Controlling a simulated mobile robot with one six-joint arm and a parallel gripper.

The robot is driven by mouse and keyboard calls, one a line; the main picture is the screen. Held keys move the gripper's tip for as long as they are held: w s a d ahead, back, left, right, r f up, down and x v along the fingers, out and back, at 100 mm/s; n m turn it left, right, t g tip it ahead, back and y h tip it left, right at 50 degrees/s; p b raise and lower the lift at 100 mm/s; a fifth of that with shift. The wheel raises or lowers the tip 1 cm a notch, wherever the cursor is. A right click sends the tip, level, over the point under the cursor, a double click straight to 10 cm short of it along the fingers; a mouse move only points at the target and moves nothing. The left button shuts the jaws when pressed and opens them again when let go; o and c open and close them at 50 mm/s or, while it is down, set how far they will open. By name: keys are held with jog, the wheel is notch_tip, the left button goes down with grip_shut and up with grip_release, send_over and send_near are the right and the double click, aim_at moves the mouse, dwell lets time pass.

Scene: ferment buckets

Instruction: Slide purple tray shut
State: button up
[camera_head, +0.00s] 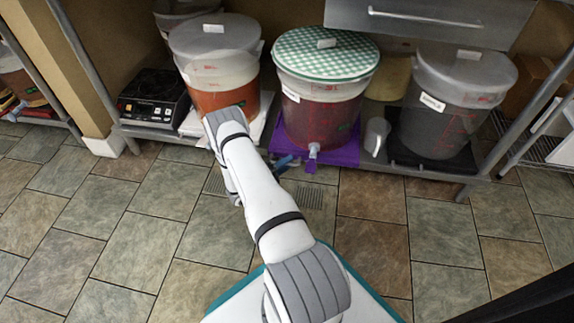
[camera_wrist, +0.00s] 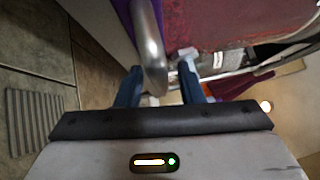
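The purple tray (camera_head: 343,155) lies on the low shelf under a bucket of dark red liquid (camera_head: 318,112) with a green checkered lid. A small part of the tray juts forward below the bucket's pale spigot (camera_head: 313,150). My gripper (camera_head: 287,164) is low at the tray's front left, partly hidden by my arm. In the wrist view, its blue fingers (camera_wrist: 160,76) are apart, with a rounded metal piece (camera_wrist: 150,50) showing between them. I cannot tell whether they touch it. Purple (camera_wrist: 119,10) of the tray shows at the top.
A bucket of orange liquid (camera_head: 222,95) stands left on a white tray, and a grey bucket (camera_head: 447,110) stands right on a dark tray. A metal jug (camera_head: 376,137) is close to the purple tray's right. A black cooker (camera_head: 153,97) is far left. The tiled floor in front is clear.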

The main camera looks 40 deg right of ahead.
grip_shut()
dwell(0.4)
jog(key=shift+w, duration=0.1)
